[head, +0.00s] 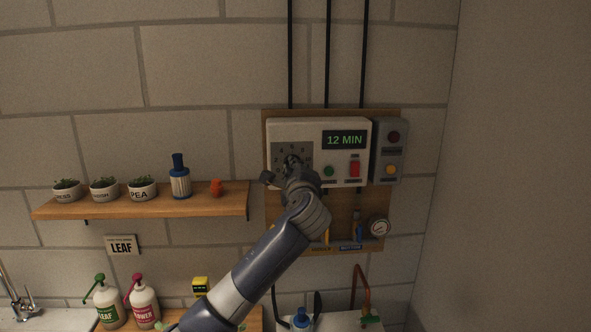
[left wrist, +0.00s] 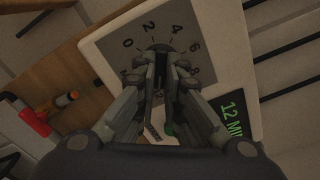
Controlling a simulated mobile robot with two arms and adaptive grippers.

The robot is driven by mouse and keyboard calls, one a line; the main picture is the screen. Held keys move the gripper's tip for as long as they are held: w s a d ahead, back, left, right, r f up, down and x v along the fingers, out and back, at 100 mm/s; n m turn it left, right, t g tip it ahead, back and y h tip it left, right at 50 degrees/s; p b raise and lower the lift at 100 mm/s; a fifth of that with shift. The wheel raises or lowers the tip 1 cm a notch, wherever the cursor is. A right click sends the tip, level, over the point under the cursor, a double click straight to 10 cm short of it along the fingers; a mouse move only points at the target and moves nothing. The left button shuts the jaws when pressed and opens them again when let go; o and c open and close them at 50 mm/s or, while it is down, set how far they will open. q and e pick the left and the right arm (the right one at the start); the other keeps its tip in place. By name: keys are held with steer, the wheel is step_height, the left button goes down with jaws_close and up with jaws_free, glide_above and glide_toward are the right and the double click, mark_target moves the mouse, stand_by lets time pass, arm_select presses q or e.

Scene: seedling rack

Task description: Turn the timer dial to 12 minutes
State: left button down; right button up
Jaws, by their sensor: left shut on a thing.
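The timer is a white box (head: 350,126) on a wooden wall board, with a green-lit display (head: 345,140) reading "12 MIN". Its grey dial plate (left wrist: 118,57) carries numbers around a dark dial knob in the left wrist view. My left gripper (left wrist: 162,58) is shut on this knob, and its fingers cover most of it. In the head view my left gripper (head: 291,163) is in front of the dial and hides it. The knob's pointer cannot be made out. My right gripper is not in view.
A green button (head: 328,171) and a red switch (head: 355,166) sit right of the dial. A grey box (head: 389,150) with two round lamps or buttons is beside the timer. A shelf (head: 150,208) with seedling pots is at left. Tools and a gauge (head: 379,227) hang below.

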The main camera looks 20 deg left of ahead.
arm_select(q)
steer(key=shift+f, duration=0.1)
stand_by(0.3)
steer(key=c, duration=1.7)
jaws_free()
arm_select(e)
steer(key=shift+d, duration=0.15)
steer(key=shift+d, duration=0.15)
arm_select(q)
steer(key=v, duration=1.2)
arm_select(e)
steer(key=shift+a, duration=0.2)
